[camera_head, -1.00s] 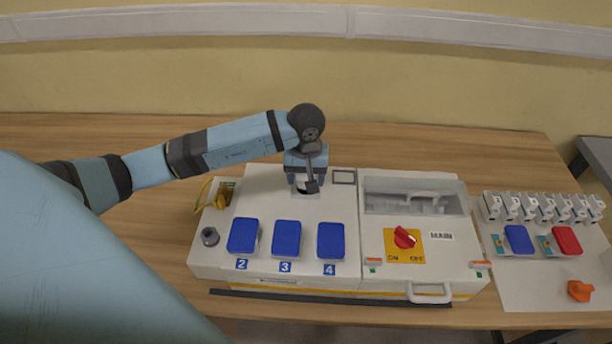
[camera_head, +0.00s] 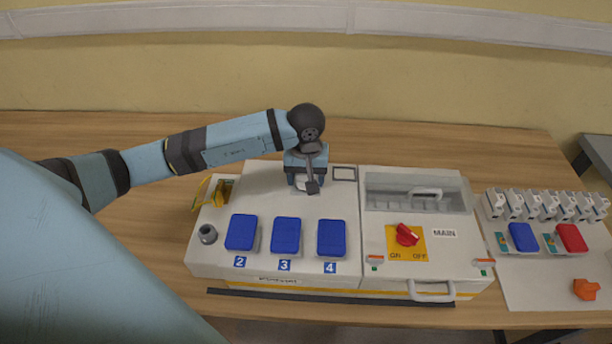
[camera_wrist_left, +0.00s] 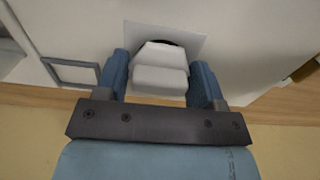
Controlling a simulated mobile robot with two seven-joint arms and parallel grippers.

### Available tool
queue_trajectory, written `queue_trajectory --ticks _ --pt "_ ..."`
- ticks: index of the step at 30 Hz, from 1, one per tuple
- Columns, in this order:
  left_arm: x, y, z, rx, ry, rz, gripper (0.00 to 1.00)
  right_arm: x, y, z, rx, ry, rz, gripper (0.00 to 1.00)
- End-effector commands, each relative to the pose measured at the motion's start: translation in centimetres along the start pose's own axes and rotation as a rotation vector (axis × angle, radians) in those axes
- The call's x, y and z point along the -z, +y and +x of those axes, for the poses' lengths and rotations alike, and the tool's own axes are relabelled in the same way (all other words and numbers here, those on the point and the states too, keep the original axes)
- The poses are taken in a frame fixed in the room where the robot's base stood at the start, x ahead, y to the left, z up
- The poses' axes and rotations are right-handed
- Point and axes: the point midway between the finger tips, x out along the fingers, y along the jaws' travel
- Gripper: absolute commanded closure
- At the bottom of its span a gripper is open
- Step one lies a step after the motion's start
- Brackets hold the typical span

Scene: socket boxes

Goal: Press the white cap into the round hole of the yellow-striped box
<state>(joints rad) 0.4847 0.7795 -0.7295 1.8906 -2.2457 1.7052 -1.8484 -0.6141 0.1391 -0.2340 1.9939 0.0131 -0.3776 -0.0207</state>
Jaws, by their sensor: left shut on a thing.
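The yellow-striped box (camera_head: 262,195) is white, with a yellow stripe low on its front side, and lies across the middle of the table. My left gripper (camera_head: 305,186) is over its back middle part, pointing down. In the left wrist view the gripper (camera_wrist_left: 160,82) is shut on the white cap (camera_wrist_left: 160,80), one finger on each side. The cap is at the round hole (camera_wrist_left: 172,43), of which only a dark arc shows past the cap. I cannot tell how deep the cap sits. In the head view the gripper mostly hides cap and hole. My right gripper is not in view.
Blue covers (camera_head: 286,236) numbered 2, 3 and 4 line the box's front. A red rotary switch (camera_head: 407,235) and a clear-lidded compartment (camera_head: 417,193) are on its right half. A white panel (camera_head: 535,285) with several breakers stands at the right. The table behind the box is clear.

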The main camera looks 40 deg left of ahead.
Motion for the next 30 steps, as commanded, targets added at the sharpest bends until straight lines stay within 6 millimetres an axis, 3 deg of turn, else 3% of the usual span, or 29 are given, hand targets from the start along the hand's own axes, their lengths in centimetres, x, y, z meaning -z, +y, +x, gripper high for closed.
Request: queue_trajectory --ticks 16,17,21,30 --pt "0.0 -0.01 0.73 0.0 0.001 0.001 0.62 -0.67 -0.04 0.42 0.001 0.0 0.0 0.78" --pt "0.0 -0.01 0.69 0.0 0.001 0.001 0.35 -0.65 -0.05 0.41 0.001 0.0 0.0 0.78" --pt "-0.02 -0.03 0.59 0.001 0.0 0.0 0.08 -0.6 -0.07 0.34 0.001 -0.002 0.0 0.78" --pt "-0.02 -0.04 0.62 0.002 0.0 0.0 0.08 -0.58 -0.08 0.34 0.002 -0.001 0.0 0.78"
